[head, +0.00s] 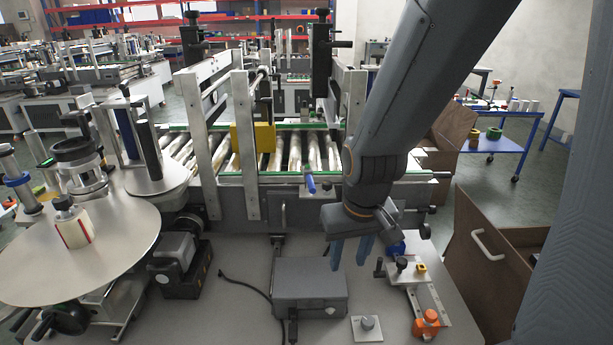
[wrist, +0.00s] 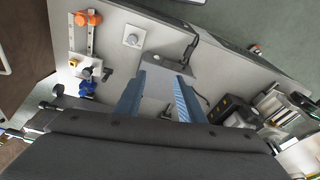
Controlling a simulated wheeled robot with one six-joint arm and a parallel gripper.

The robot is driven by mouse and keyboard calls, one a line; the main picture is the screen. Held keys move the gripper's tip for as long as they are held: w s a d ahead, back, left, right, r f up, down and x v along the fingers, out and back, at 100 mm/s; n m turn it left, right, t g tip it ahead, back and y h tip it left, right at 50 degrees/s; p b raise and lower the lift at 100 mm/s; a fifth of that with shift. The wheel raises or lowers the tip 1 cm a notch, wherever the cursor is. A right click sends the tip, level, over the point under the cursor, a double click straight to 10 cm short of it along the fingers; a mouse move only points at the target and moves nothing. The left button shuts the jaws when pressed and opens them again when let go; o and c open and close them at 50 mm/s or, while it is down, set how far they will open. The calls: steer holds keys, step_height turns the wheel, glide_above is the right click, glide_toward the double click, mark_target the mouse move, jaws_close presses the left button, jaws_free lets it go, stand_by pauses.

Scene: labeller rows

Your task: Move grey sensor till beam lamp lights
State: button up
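My gripper (head: 348,266) points down above the bench, its two blue fingers apart and empty. In the wrist view its fingers (wrist: 159,78) frame a grey box lying beyond them. To the right in the head view, a metal rail (head: 434,299) carries a small block with a black knob (head: 401,263) and a yellow piece (head: 421,269). An orange fitting (head: 427,323) sits at its near end, and a blue part (head: 396,248) lies at its far end. I cannot tell which part is the grey sensor. No lit lamp can be made out.
The grey box (head: 310,284) with a cable stands below and left of my gripper. A small plate with a grey knob (head: 367,322) lies near the front. A roller conveyor (head: 300,155) runs behind, a round metal disc (head: 75,265) stands left, and an open brown cabinet (head: 480,265) right.

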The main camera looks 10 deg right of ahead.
mark_target(313, 193)
steer(key=w+f+t+b, duration=0.1)
steer(key=w+t+b, duration=0.3)
steer(key=w, duration=0.5)
steer(key=w+f+t+h+b, duration=0.1)
steer(key=w+t+b, duration=0.3)
steer(key=w, duration=0.6)
steer(key=w+f+n+t+b, duration=0.1)
steer(key=w+t+b, duration=0.3)
steer(key=w+t, duration=0.3)
steer(key=shift+w+a+f+t+h, duration=0.1)
steer(key=shift+w+f+t+h, duration=0.1)
steer(key=shift+w, duration=0.6)
steer(key=shift+w+f+t+h, duration=0.1)
steer(key=shift+w+t, duration=0.1)
steer(key=shift+w, duration=0.6)
steer(key=w, duration=0.7)
steer(key=shift+w+d+p, duration=0.15)
steer(key=shift+d+p, duration=0.15)
steer(key=shift+p, duration=0.1)
steer(key=shift+c, duration=0.5)
jaws_close()
